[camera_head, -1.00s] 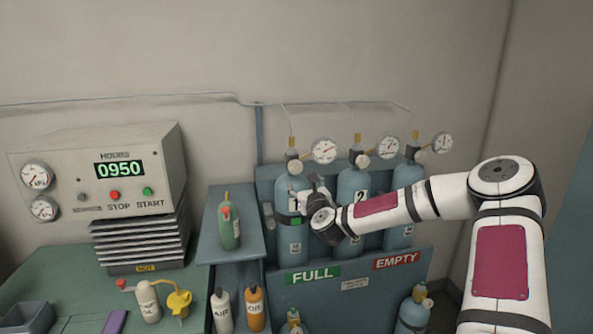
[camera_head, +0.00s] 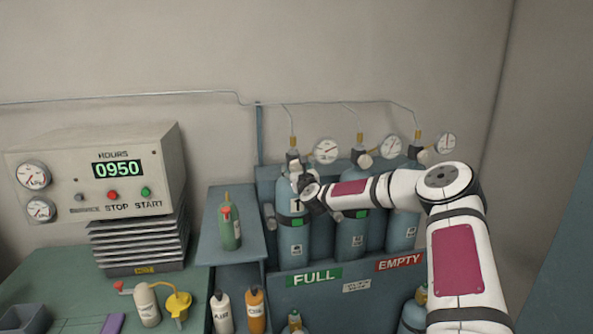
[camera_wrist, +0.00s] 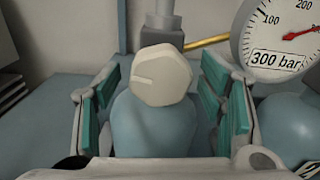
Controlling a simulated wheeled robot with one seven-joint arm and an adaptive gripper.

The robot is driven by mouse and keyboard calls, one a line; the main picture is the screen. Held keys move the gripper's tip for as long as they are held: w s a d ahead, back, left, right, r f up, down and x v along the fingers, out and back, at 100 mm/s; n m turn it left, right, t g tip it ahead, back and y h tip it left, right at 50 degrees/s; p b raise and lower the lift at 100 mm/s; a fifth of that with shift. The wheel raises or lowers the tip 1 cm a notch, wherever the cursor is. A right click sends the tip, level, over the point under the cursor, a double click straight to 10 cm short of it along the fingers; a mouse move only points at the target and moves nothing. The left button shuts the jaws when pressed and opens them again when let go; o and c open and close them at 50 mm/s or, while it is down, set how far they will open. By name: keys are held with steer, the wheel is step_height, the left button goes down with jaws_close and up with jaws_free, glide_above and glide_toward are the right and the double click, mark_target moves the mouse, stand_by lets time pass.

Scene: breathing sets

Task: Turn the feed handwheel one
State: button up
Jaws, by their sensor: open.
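The feed handwheel, a pale faceted knob with a line mark on its face (camera_wrist: 162,77), sits on the valve atop a blue-grey cylinder. In the wrist view it is between the two teal-padded fingers of my gripper (camera_wrist: 163,98), with a gap on each side. My gripper is open. In the head view my gripper (camera_head: 299,177) is at the top of cylinder one (camera_head: 292,235), the leftmost numbered bottle, and hides part of its neck. Whether the fingers reach as deep as the handwheel is hard to tell.
A gauge (camera_wrist: 283,38) marked 300 bar is close on the right of the handwheel. Cylinder two (camera_head: 352,236) stands to the right, under my arm. A small green bottle (camera_head: 230,228) stands on the shelf to the left. A control box (camera_head: 92,165) reads 0950.

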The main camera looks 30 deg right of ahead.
steer(key=shift+w, duration=0.1)
steer(key=shift+c, duration=0.5)
steer(key=c, duration=1.1)
steer(key=shift+o, duration=0.2)
steer(key=shift+n, duration=0.3)
